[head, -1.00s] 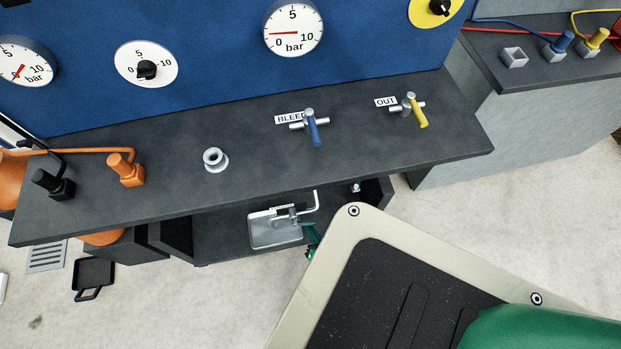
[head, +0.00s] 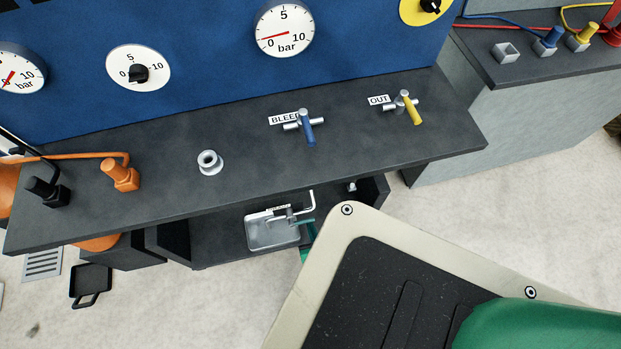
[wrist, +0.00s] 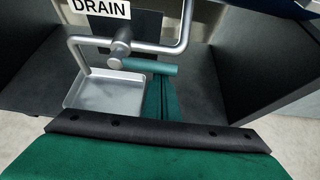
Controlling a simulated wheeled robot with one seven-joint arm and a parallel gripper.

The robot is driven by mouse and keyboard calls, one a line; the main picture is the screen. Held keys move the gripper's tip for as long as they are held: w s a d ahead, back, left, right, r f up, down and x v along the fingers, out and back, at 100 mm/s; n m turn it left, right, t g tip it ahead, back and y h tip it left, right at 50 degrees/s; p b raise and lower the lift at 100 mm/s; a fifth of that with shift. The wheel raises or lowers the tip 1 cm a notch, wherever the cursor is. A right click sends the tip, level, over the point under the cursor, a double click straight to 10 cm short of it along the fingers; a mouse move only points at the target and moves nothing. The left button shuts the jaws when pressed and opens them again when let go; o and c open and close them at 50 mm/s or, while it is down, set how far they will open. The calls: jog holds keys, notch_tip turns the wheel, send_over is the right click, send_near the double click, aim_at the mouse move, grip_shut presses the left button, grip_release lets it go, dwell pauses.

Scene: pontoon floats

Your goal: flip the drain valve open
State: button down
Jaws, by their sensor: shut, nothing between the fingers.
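The drain valve (wrist: 117,54) sits on a silver pipe under the bench, below a white DRAIN label (wrist: 100,7). Its teal lever handle (wrist: 152,67) points right, roughly along the level part of the pipe. In the head view the handle (head: 302,222) is small, above the right side of the tray. My gripper (wrist: 158,82) is shut and empty, with its green fingers just below the handle's middle. I cannot tell whether they touch it.
A shallow metal tray (wrist: 83,101) lies below the valve. Dark cabinet walls (wrist: 266,65) flank the space. The bench top (head: 250,150) overhangs it, carrying a blue BLEED lever (head: 308,130) and a yellow OUT lever (head: 411,108). A black pan (head: 91,282) lies on the floor.

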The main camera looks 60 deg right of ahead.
jog(key=shift+w+r, duration=0.1)
jog(key=shift+r, duration=0.05)
dwell(0.6)
notch_tip(320, 180, down, 4)
jog(key=s, duration=0.1)
jog(key=v, duration=1)
jog(key=shift+w+a, duration=0.2)
jog(key=shift+a, duration=0.1)
